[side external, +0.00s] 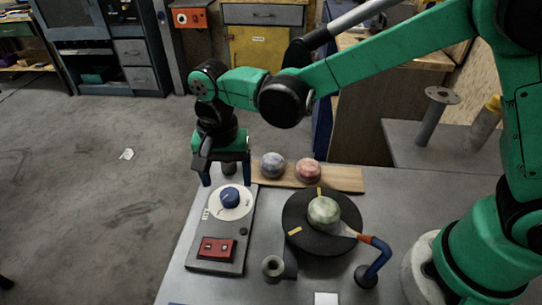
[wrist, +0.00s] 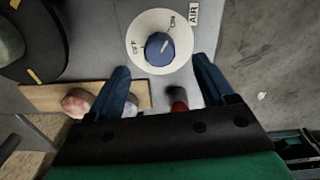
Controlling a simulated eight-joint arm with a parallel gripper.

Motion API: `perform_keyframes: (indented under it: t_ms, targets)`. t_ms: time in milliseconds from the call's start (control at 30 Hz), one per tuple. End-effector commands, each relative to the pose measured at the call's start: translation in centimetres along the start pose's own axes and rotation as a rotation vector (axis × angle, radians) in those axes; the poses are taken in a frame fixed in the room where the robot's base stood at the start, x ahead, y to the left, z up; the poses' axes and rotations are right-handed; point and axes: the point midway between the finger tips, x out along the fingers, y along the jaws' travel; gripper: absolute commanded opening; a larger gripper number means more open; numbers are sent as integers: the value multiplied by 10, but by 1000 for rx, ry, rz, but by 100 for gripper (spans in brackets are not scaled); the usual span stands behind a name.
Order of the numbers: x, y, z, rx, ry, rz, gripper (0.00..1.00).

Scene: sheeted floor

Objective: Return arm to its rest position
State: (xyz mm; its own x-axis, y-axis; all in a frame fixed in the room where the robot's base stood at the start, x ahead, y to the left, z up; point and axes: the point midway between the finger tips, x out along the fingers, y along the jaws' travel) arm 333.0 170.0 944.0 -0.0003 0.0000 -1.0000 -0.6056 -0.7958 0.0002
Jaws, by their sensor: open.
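My gripper (side external: 227,178) points down above the far end of the grey control box (side external: 216,255). Its two blue fingers are apart with nothing between their tips. The blue knob (side external: 229,196) on the white dial (side external: 244,209) sits just in front of the fingers in the side view. In the wrist view, the fingers of my gripper (wrist: 162,70) flank the near edge of the dial, and the blue knob (wrist: 158,49) lies just beyond. The knob's white line points toward ON. My arm is stretched out across the bench from its base at right.
A black disc (side external: 293,232) carries a green mottled ball (side external: 323,211). A blue-orange bent tube (side external: 379,261) stands beside it. A wooden board (side external: 346,179) holds a bluish ball (side external: 272,165) and a red ball (side external: 308,171). Open floor (side external: 100,180) lies left.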

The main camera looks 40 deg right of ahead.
Motion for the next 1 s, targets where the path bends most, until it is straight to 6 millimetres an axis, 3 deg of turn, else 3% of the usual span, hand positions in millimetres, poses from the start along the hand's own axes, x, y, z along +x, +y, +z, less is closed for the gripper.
perform_keyframes:
  t_ms: [200, 567, 767, 1000]
  targets:
    - [-18, 0, 0, 0, 0, 0, 75]
    - [-22, 3, -2, -8, 5, -9, 75]
    - [-50, 36, -20, -118, 69, -99, 75]
    - [-82, 103, -39, -336, 261, -215, 75]
